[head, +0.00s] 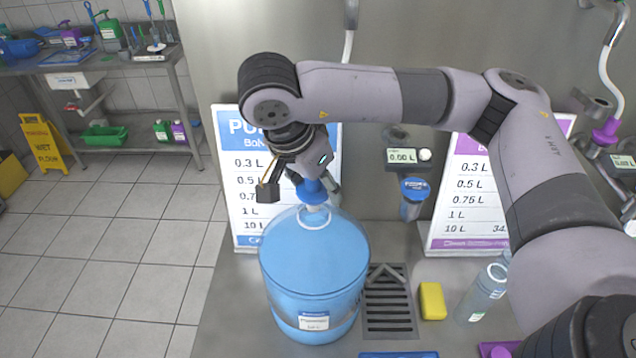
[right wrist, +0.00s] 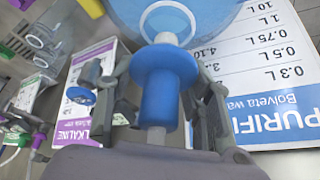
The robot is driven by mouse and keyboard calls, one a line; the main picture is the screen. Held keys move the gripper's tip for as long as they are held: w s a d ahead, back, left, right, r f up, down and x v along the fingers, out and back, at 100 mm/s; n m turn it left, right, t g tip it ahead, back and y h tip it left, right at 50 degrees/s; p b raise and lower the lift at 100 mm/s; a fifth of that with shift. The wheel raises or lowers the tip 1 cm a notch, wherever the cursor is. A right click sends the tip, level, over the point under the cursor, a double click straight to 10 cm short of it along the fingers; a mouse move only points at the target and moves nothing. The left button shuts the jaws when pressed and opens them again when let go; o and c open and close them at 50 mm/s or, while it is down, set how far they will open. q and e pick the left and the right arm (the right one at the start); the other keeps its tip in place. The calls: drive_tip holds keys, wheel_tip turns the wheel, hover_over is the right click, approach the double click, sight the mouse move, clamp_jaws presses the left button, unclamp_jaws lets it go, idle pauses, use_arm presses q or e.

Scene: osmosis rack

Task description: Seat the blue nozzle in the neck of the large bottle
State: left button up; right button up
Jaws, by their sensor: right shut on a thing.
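The large blue bottle (head: 312,275) stands upright on the metal counter. Its pale neck (head: 327,222) is at the top; the neck ring also shows in the right wrist view (right wrist: 180,9). My right gripper (head: 306,186) is shut on the blue nozzle (head: 312,191), just above the neck. In the right wrist view the nozzle (right wrist: 160,92) is between the two fingers, its wide collar and pale tip towards the neck ring. The tip overlaps the ring in that picture; I cannot tell whether it is inside the neck. My left gripper is not in view.
A blue-lettered price sign (head: 238,165) stands behind the bottle, and a purple one (head: 465,165) further right. A drain grate (head: 389,310), a yellow sponge (head: 432,301) and a small clear bottle (head: 478,296) are right of it. A blue-capped dispenser (head: 413,192) hangs on the wall.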

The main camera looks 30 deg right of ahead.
sight(318, 197)
idle(0.4)
drive_tip(key=shift+f+b, duration=0.3)
drive_tip(key=shift+b, duration=0.1)
idle(0.4)
drive_tip(key=shift+f+b, duration=1.05)
drive_tip(key=shift+f, duration=0.05)
drive_tip(key=shift+f, duration=0.1)
drive_tip(key=shift+s+f+b, duration=0.1)
drive_tip(key=shift+f+b, duration=0.25)
drive_tip(key=shift+b, duration=0.15)
drive_tip(key=o, duration=1.2)
